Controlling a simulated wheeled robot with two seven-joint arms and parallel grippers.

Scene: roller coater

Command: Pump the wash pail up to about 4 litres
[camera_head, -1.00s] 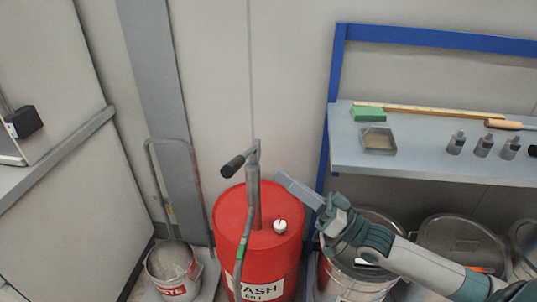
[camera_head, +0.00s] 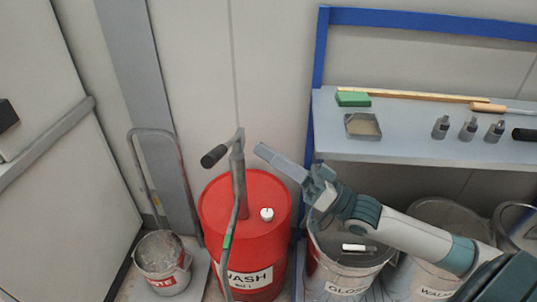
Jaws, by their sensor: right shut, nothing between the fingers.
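The red drum (camera_head: 215,225) labelled WASH stands in the middle. A grey hand pump (camera_head: 239,185) rises from its top, with a black-gripped handle (camera_head: 214,157) pointing left. A hose with a green band (camera_head: 227,242) runs down the drum's front and out of the picture. My right gripper (camera_head: 262,152) is shut and empty, to the right of the pump head and apart from the handle in the picture. A pail (camera_head: 430,293) at the lower right has a partly hidden label starting with WA; I cannot tell whether it is the wash pail. My left gripper is out of view.
A pail with a label ending in TE (camera_head: 163,282) stands left of the drum. A GLOSS pail (camera_head: 325,270) stands under my right arm. The blue-framed shelf (camera_head: 420,150) holds a green block, a tray and small bottles. A grey post (camera_head: 145,80) stands behind.

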